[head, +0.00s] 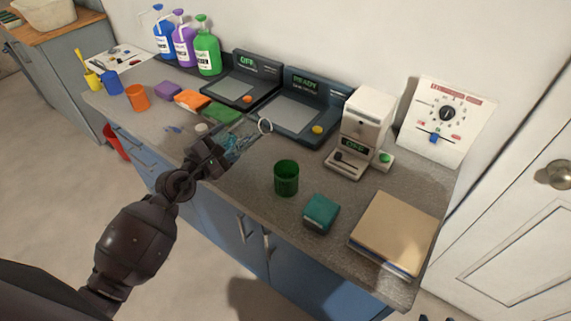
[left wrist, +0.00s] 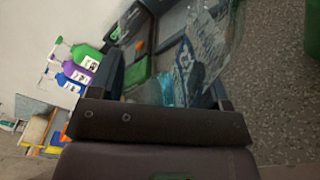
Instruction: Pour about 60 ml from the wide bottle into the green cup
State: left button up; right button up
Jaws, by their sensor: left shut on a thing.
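My left gripper (head: 222,150) is shut on the wide bottle (head: 240,142), a clear bottle with some blue liquid in it. The bottle is tipped well over, with its ring-shaped mouth up and to the right of the gripper. In the left wrist view the clear bottle (left wrist: 208,40) lies between the fingers, with a patterned label and blue liquid low down. The green cup (head: 286,178) stands upright on the counter, to the right of the bottle and apart from it. A green edge of it shows in the left wrist view (left wrist: 313,30). My right gripper is not in view.
A white machine (head: 362,130) stands behind and right of the cup. A teal block (head: 321,213) and a tan board (head: 393,232) lie to its right. Two dark panels (head: 297,108) (head: 240,83), pump bottles (head: 207,50), coloured blocks and an orange cup (head: 137,97) stand farther left.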

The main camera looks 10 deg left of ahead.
aim_at(234, 152)
pick_arm(q)
jog(key=d+n+p, duration=0.1)
jog(key=r+n+p, duration=0.1)
jog(key=n, duration=0.1)
jog(key=s+d+r+n+p, duration=0.1)
jog(key=p, duration=0.1)
jog(key=shift+d+n, duration=0.3)
jog(key=shift+n, duration=0.1)
jog(key=shift+d+n+p, duration=0.2)
jog(key=shift+n+p, duration=0.1)
jog(key=shift+n, duration=0.2)
jog(key=shift+s+d+n+p, duration=0.1)
jog(key=shift+d+n+p, duration=0.3)
jog(key=shift+n, duration=0.6)
jog(key=shift+s+d+f+n+h, duration=0.15)
jog(key=shift+d+n, duration=0.15)
jog(key=shift+n, duration=0.25)
jog(key=shift+s+d+r+n+h, duration=0.15)
jog(key=shift+d+n, duration=0.15)
jog(key=shift+n, duration=0.25)
jog(key=shift+w+f, duration=0.1)
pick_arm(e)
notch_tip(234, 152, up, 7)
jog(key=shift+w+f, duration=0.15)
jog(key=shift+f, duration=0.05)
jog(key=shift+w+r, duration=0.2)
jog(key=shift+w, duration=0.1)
